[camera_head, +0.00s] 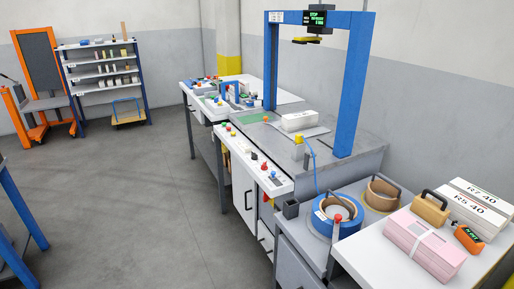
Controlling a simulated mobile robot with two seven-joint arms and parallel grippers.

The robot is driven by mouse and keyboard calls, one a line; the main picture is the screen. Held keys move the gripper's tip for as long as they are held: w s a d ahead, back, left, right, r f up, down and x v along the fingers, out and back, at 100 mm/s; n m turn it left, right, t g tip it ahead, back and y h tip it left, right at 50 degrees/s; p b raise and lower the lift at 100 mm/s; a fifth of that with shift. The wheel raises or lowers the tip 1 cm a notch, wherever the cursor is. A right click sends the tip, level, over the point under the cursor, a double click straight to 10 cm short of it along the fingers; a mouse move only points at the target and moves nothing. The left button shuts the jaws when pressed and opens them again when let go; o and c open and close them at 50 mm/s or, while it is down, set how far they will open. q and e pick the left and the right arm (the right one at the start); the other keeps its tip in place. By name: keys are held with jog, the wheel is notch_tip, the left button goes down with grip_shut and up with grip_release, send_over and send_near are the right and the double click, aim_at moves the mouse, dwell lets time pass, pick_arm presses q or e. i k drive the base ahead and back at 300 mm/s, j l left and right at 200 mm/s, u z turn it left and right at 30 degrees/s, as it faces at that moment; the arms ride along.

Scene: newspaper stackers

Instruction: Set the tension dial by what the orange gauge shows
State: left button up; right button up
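The orange gauge (469,238) lies at the right end of the white table, beside a pink bundle. It has a small dark display with lit marks, too small to read. A white control panel (250,158) runs along the front of the grey machine with the blue arch. It carries several coloured buttons, a small display and small dark knobs. I cannot tell which of these is the tension dial, or its setting. Neither of my grippers shows in the head view.
The pink bundle (424,245), a tan block with a handle (431,207) and white bundles marked R7 40 and R5 40 (474,207) crowd the white table. A blue-rimmed coil (336,215) stands left of it. The blue arch (354,85) spans the machine. Left floor is mostly clear.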

aim_at(255, 156)
jog(key=i+j+z, duration=0.15)
jog(key=i+j, duration=0.15)
jog(key=i+j+z, duration=0.15)
jog(key=i+j, duration=0.15)
jog(key=j, duration=0.15)
jog(key=i+j+z, duration=0.2)
jog(key=j, duration=0.25)
jog(key=i+j+z, duration=0.15)
jog(key=i+j, duration=0.2)
jog(key=i+j+z, duration=0.1)
jog(key=j, duration=0.25)
jog(key=i+j+z, duration=0.1)
jog(key=i+j, duration=0.4)
jog(key=j, duration=0.2)
jog(key=i+j+z, duration=0.15)
jog(key=j, duration=0.25)
jog(key=i+j+z, duration=0.1)
jog(key=j, duration=0.3)
jog(key=i, duration=0.1)
